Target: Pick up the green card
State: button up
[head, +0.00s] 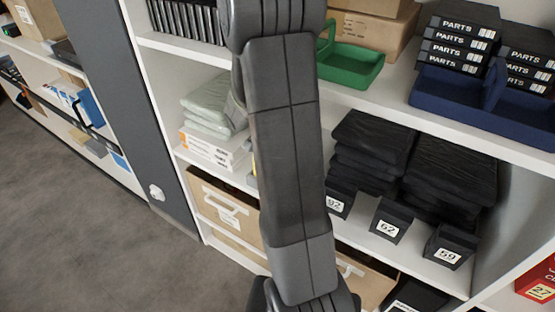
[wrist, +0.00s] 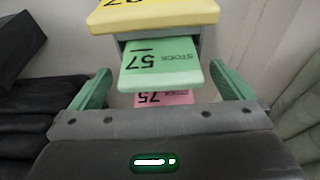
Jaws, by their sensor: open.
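The green card (wrist: 160,65), marked STOCK 57 upside down, sticks out of a grey holder (wrist: 202,42) in the wrist view. It lies between a yellow card (wrist: 150,16) above and a pink card (wrist: 165,97) below. My gripper (wrist: 160,73) is open, with one green finger to the left of the green card and one to the right. A small gap shows on each side, and nothing is held. In the head view my arm hides the cards and my gripper, except for a sliver of yellow beside the arm.
Black packages (wrist: 38,110) lie left of my gripper in the wrist view, and pale wrapped packages lie right. In the head view, the white shelf holds black bins (head: 390,220), black packages (head: 450,165), a green tray (head: 350,65) and a blue tray (head: 450,98). Open grey floor (head: 70,210) lies left.

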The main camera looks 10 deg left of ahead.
jog(key=shift+x, duration=1.4)
jog(key=shift+c, duration=0.4)
jog(key=c, duration=0.9)
jog(key=shift+r, duration=0.15)
jog(key=shift+r+p, duration=1)
jog(key=shift+r, duration=0.45)
jog(key=shift+w+f+b, duration=0.1)
jog(key=shift+f+b, duration=0.2)
jog(key=shift+b, duration=0.1)
